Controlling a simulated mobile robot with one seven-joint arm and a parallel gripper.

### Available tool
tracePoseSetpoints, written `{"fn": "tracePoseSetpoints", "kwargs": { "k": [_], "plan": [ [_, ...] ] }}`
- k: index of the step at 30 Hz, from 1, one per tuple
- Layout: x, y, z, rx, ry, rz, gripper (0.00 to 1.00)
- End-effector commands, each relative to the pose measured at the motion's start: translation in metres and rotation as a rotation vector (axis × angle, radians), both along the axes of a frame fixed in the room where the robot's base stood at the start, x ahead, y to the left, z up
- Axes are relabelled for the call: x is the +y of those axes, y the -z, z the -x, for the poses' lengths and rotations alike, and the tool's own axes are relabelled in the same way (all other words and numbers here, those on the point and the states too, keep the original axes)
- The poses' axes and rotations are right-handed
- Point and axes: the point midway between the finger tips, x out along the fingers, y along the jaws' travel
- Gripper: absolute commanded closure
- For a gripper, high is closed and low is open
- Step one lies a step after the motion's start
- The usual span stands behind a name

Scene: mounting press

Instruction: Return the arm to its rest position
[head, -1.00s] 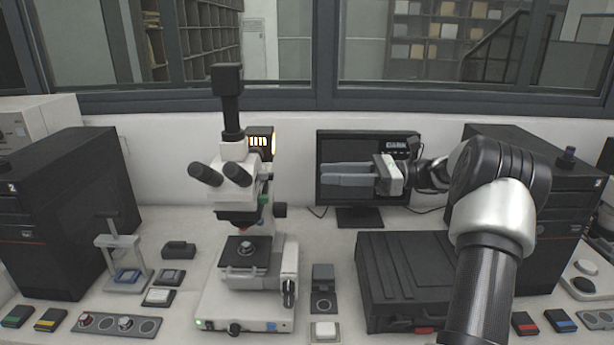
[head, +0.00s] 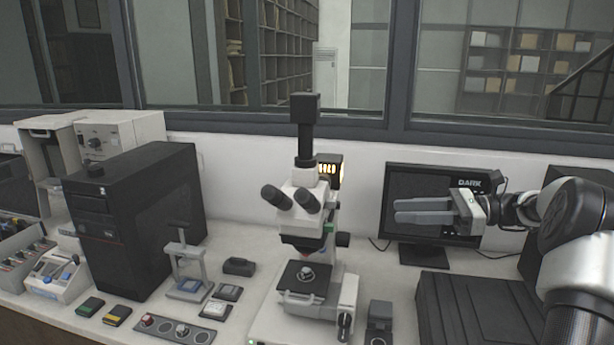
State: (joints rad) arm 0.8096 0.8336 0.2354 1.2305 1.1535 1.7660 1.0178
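My gripper (head: 424,211) is at the right in the head view, in front of the monitor (head: 447,190). Its two grey fingers point left and are level. They look parallel with a narrow gap between them, and nothing shows between them. The arm bends back from the gripper to the right edge of the view. The gripper is raised above the bench, to the right of the microscope (head: 313,215) and apart from it.
A small press stand (head: 187,262) is left of the microscope, beside a black computer tower (head: 140,220). A tray with round wells (head: 175,330) lies in front. A dark ribbed case (head: 470,310) lies below the arm.

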Motion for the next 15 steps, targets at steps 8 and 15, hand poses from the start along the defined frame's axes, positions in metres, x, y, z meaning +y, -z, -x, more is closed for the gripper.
{"fn": "tracePoseSetpoints", "kwargs": {
  "k": [8,15],
  "plan": [
    [0.117,-0.009,0.053,-0.171,-0.233,0.571,0.67],
    [0.153,-0.015,0.132,-0.467,-0.486,1.057,0.67]
  ]
}}
